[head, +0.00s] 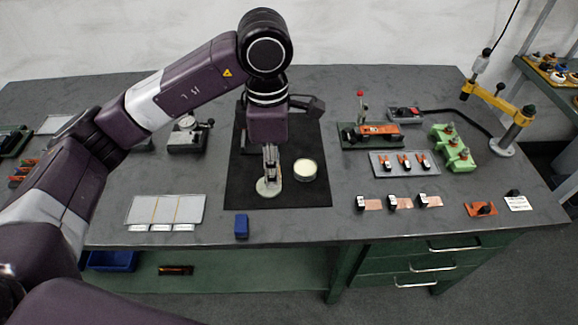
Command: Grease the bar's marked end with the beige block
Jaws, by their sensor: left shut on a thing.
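My left gripper (270,166) points straight down over the black mat (240,150). It is shut at the pale round disc (266,188), which lies at or just above the mat under its fingertips. The fingers hide the middle of the disc. An open round tin (305,169) with cream-coloured contents stands just right of the disc, apart from the gripper. I cannot make out a beige block or a marked bar end for certain. A green fixture (350,141) holding an orange-red part (376,129) stands right of the mat. My right gripper is not in view.
A blue block (242,226) sits near the front edge. A pale tray (166,209) lies left of it. Several clips with copper strips (372,204), a tray of orange parts (385,170) and green blocks (453,148) occupy the right. A yellow jointed stand (508,120) rises far right.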

